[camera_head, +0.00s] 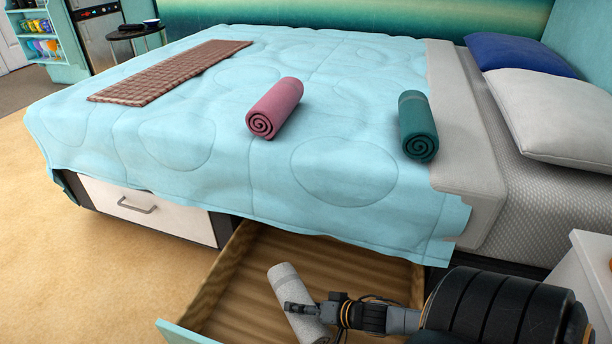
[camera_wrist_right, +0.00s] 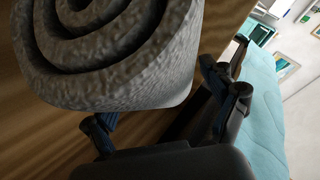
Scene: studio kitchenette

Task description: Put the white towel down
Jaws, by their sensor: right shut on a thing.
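The white towel (camera_head: 284,274), rolled up and greyish-white, is over the wooden floor of the open under-bed drawer (camera_head: 237,295) in the head view. I cannot tell whether it touches the drawer floor. Its spiral end fills the upper left of the right wrist view (camera_wrist_right: 125,65), with wood grain behind it. My right gripper (camera_head: 302,307) is shut on the towel, reaching in from the right; its fingers also show in the right wrist view (camera_wrist_right: 165,108). They hide part of the towel's middle. My left gripper is not in view.
A pink rolled towel (camera_head: 274,107) and a teal rolled towel (camera_head: 418,127) lie on the light blue bedspread (camera_head: 200,140). A closed white drawer (camera_head: 150,209) is left of the open one. A white cabinet (camera_head: 590,275) stands at the right edge. The drawer's left part is clear.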

